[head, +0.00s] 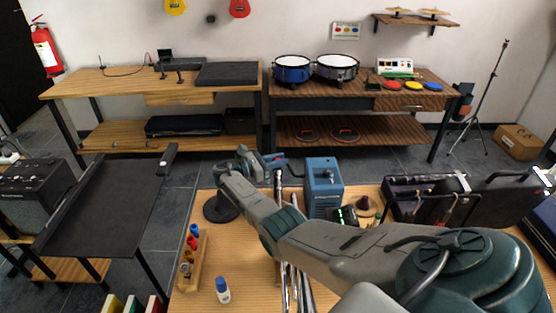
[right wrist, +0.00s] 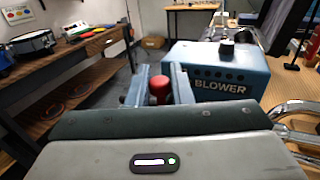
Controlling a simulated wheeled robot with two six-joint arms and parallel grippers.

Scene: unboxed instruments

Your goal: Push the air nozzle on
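The blower (head: 323,188) is a blue box at the middle back of the near table. In the right wrist view its lettered front (right wrist: 222,85) shows right of my fingers, with a dark fitting (right wrist: 226,47) on top. My right gripper (head: 270,161) is left of the blower, apart from it. In the right wrist view its fingers stand on both sides of a red-ended piece (right wrist: 160,89), with no clear gap. It looks like the air nozzle; its far part is hidden. My left gripper is not in view.
Chrome tubes (head: 293,282) lie under my right arm. A wooden rack (head: 190,258) of small bottles and a white bottle with a blue cap (head: 222,291) stand left. An open dark case (head: 425,200) is right of the blower. A black round base (head: 220,208) stands at the left back.

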